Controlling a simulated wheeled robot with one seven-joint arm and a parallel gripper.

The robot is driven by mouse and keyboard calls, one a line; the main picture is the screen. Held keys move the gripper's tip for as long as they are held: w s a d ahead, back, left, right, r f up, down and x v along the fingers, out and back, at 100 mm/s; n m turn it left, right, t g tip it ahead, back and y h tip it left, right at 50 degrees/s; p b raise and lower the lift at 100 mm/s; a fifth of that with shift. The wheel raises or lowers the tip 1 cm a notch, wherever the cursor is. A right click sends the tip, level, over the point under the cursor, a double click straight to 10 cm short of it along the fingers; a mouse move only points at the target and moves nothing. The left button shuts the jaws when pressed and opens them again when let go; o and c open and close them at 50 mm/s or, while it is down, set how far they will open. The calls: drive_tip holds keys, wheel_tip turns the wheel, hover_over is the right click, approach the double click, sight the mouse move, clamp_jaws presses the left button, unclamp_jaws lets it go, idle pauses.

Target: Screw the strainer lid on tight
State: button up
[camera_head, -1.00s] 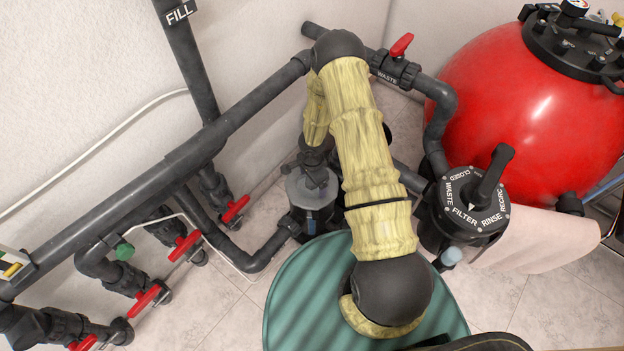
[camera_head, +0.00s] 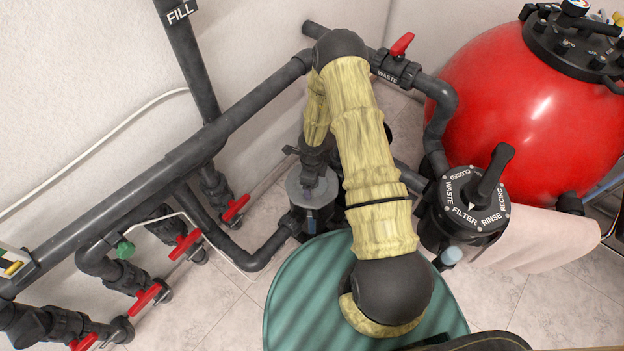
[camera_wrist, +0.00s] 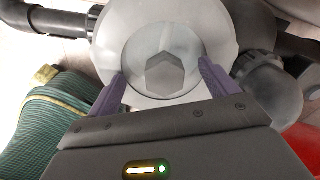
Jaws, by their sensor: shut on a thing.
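The strainer lid (camera_head: 298,187) is a pale grey round disc sitting on the dark strainer pot (camera_head: 313,220), low between the pipes at the picture's middle. In the wrist view the lid (camera_wrist: 165,18) is a large whitish disc with a raised hexagonal shape in its middle. My gripper (camera_wrist: 165,82) is over the lid, with a purple finger on each side of its central part, shut on it. In the head view my gripper (camera_head: 311,183) is small and partly hidden by my arm. The thread and the seam under the lid are hidden.
The multiport valve (camera_head: 463,212) and red tank (camera_head: 520,110) are on the right. Dark pipes and red-handled valves (camera_head: 186,245) line the left. A waste valve (camera_head: 397,65) sits behind my arm.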

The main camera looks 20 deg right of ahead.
drive_tip(key=o, duration=0.8)
drive_tip(key=shift+w+f+m, duration=0.2)
drive_tip(key=shift+f+m, duration=0.1)
drive_tip(key=shift+f, duration=0.2)
drive_tip(key=shift+o, duration=1.2)
drive_tip(key=shift+d, duration=0.2)
wheel_tip(320, 180, up, 2)
drive_tip(key=p, duration=0.2)
drive_tip(key=shift+a+r+p, duration=0.1)
drive_tip(key=shift+a+p, duration=0.05)
drive_tip(key=shift+p, duration=0.25)
wheel_tip(320, 180, up, 2)
drive_tip(key=shift+r+p, duration=0.1)
drive_tip(key=shift+p, duration=1)
drive_tip(key=shift+w, duration=0.1)
drive_tip(key=shift+m, duration=0.3)
